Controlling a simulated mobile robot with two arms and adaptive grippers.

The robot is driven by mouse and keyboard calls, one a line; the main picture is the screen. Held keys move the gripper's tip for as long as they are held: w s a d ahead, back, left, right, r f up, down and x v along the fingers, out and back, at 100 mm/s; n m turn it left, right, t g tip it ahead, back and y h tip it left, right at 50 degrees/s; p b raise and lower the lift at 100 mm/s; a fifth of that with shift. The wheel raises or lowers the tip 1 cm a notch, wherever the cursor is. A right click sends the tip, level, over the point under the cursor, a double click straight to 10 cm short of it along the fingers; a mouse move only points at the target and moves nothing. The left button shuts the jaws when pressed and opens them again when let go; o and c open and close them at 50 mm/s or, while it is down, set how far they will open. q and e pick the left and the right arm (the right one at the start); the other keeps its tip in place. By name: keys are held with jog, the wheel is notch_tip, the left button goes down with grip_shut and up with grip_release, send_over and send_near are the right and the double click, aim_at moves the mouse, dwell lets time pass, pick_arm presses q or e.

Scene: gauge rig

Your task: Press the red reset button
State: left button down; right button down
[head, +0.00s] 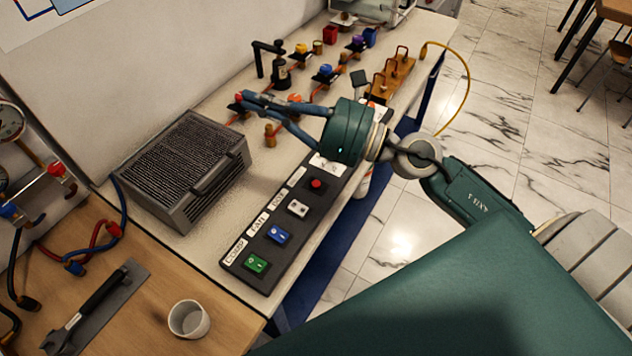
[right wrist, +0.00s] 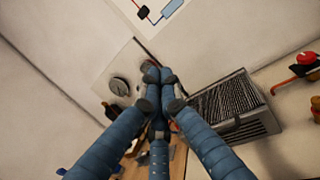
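A dark switch panel (head: 228,258) lies along the front edge of the white bench. A small red button (head: 317,184) sits on it, beyond a pale switch (head: 297,208), a blue switch (head: 278,234) and a green switch (head: 257,263). My right gripper (head: 246,103) is above the bench, its green palm over the far part of the panel and hiding some of it. Its blue fingers point left, away from the red button. In the right wrist view the fingertips (right wrist: 157,77) meet with nothing visible between them. My left gripper is not in view.
A grey ribbed box (head: 183,165) stands on the bench left of the panel. Colored connectors and a black stand (head: 270,62) are farther back. A white cup (head: 189,319) and a black-handled tool (head: 95,305) are on the wooden surface in front.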

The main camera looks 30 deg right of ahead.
notch_tip(320, 180, down, 5)
jog(key=n+g, duration=0.4)
jog(key=n, duration=0.1)
jog(key=n+g+h, duration=0.4)
jog(key=n+h, duration=0.3)
send_over(319, 185)
notch_tip(319, 185, down, 11)
notch_tip(319, 185, down, 8)
jog(key=b, duration=0.4)
jog(key=shift+f+b, duration=0.35)
jog(key=shift+b, duration=0.15)
